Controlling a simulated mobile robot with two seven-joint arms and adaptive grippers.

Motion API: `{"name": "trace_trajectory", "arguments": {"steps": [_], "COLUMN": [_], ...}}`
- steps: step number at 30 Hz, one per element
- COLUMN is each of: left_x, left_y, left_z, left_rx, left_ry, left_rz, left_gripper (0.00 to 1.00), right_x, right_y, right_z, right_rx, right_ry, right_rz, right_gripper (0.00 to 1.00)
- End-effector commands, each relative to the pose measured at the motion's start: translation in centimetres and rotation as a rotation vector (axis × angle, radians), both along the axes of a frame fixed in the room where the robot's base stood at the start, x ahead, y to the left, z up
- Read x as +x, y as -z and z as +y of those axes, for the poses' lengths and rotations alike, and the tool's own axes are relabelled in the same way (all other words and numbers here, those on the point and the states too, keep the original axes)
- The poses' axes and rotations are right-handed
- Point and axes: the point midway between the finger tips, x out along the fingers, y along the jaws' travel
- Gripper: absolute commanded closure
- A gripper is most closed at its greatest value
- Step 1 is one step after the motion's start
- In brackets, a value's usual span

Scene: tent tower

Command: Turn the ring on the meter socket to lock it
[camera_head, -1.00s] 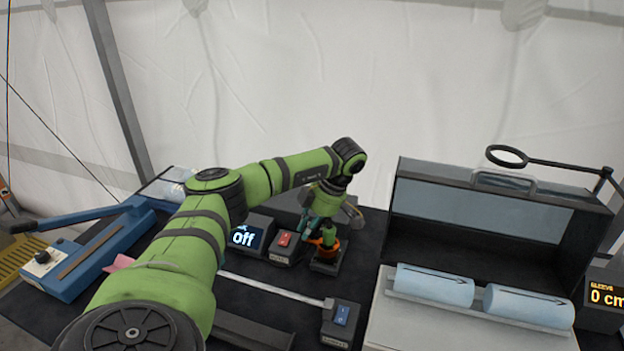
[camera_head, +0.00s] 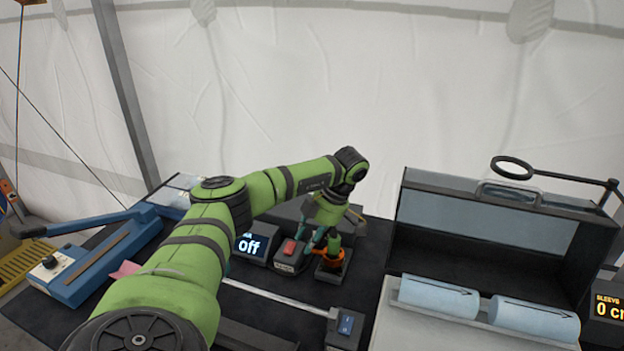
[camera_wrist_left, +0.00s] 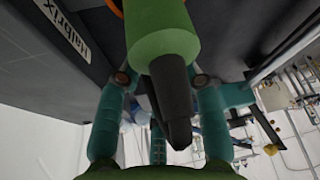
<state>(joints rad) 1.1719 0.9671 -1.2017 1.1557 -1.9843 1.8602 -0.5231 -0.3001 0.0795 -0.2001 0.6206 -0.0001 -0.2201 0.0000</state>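The meter socket (camera_head: 331,272) is a small dark block on the black mat, with an orange ring (camera_head: 327,261) around its top. A green plug (camera_head: 334,243) stands upright in it. My left gripper (camera_head: 322,240) reaches down at the plug from above. In the left wrist view, the green plug (camera_wrist_left: 160,35) and its dark tapered end lie between my teal fingers (camera_wrist_left: 165,80), which are spread apart. I cannot tell whether they touch it. Only an orange sliver shows at the top edge there. My right gripper is in neither view.
A display reading "off" (camera_head: 250,246) and a red switch block (camera_head: 291,253) stand just left of the socket. An open grey case (camera_head: 487,222) with blue rolls stands to the right. A blue lever device (camera_head: 95,262) is at left.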

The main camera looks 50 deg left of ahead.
Motion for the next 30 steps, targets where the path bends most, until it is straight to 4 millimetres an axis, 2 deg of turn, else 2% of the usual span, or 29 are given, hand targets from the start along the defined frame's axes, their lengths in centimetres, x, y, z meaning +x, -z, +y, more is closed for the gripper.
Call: {"name": "trace_trajectory", "arguments": {"steps": [7,11,21,30], "left_x": [0.1,0.5,2.5,3.4], "left_y": [0.0,-0.9,-7.6,-10.6], "left_z": [-0.2,-0.5,-2.0,-2.7], "left_rx": [-0.002,-0.004,0.000,-0.001], "left_ry": [0.004,0.005,0.005,0.003], "left_rz": [-0.002,-0.005,-0.006,-0.004], "left_gripper": [0.62,0.62,0.62,0.62], "right_x": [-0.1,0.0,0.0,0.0], "right_y": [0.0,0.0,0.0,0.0], "right_z": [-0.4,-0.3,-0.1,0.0], "right_rx": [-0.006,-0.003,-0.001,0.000], "right_ry": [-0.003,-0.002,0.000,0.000], "right_rz": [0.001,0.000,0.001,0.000], "right_gripper": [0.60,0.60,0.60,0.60]}}
